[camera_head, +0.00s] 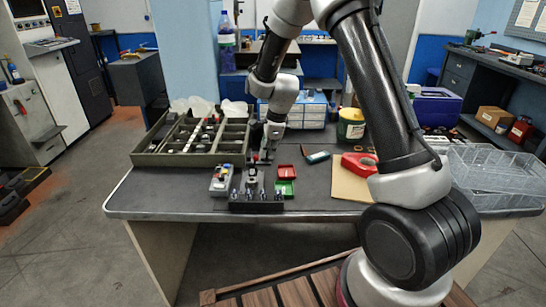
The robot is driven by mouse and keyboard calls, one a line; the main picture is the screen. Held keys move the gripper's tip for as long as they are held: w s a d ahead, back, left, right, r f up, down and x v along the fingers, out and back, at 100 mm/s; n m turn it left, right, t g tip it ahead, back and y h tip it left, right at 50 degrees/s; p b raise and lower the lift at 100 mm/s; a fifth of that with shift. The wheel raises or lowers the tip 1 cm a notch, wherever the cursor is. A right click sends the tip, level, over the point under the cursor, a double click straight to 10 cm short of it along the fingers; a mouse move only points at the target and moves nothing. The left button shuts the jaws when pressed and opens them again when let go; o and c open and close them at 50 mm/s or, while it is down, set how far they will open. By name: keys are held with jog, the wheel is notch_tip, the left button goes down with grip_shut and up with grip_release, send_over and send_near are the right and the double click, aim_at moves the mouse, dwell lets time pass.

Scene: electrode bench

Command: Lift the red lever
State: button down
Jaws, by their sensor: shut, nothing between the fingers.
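My gripper (264,158) points down over the middle of the bench, its fingers shut and empty. It is just above and behind a small grey-and-black device (251,181) near the front edge. A tiny red spot shows by the fingertips; it may be the red lever, but it is too small and partly hidden to be sure. Whether the fingers touch it cannot be told. To the left stands a grey box (221,184) with small red and yellow parts on top.
A dark rack with several small posts (256,206) lies along the front of the bench (160,199). Red (287,171) and green (286,188) trays sit right of the device. A compartment tray (160,158) is behind left; a red tool (359,165) lies right.

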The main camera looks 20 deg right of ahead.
jog(key=shift+w+a+r, duration=0.25)
jog(key=shift+a, duration=0.45)
jog(key=shift+w+a+r, duration=0.25)
jog(key=shift+a, duration=0.5)
jog(key=shift+w+a+r, duration=0.25)
jog(key=shift+a, duration=0.45)
